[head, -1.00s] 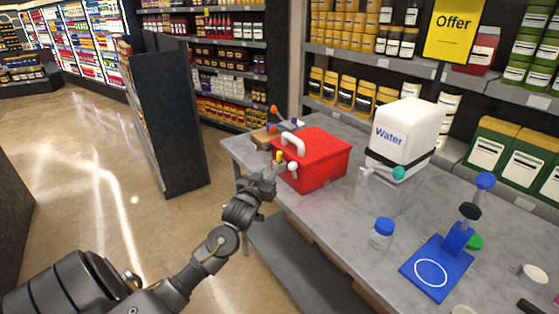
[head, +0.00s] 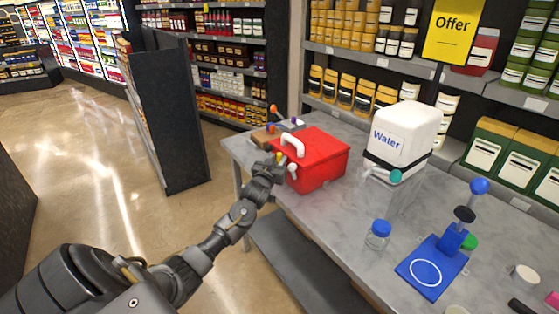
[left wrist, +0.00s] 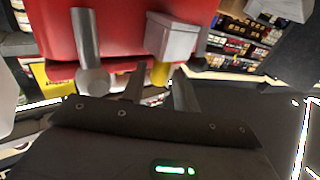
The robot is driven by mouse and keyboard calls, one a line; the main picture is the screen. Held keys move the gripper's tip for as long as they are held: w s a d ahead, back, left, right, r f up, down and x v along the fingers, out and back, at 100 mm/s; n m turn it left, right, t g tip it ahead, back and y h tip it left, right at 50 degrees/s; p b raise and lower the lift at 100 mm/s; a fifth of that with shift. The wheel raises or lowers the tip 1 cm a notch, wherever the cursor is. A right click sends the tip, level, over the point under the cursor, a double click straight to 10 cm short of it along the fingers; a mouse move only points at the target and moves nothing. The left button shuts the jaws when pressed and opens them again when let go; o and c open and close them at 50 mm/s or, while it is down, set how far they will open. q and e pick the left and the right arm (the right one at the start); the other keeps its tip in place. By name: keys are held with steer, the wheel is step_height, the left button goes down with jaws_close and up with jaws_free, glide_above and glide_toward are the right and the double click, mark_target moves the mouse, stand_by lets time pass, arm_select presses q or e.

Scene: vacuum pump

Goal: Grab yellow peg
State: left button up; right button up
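The yellow peg (head: 279,156) sits at the front left of the red pump box (head: 318,161), close to the white handle. In the left wrist view the yellow peg (left wrist: 161,73) sticks out of a pale grey block on the red box (left wrist: 120,30). My left gripper (head: 274,165) is at the front of the box, right by the peg. In the left wrist view its two fingers (left wrist: 158,90) are apart, with the peg showing between them. I cannot tell whether either finger touches it. My right gripper is not in view.
A grey metal tube (left wrist: 87,45) stands beside the peg in the left wrist view. Other coloured pegs on a brown block (head: 266,136) are behind the box. A water container (head: 405,135), a lidded jar (head: 378,235) and a blue stand (head: 434,266) are to the right on the grey table.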

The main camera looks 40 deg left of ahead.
arm_select(q)
jaws_close()
steer(key=shift+r, duration=0.1)
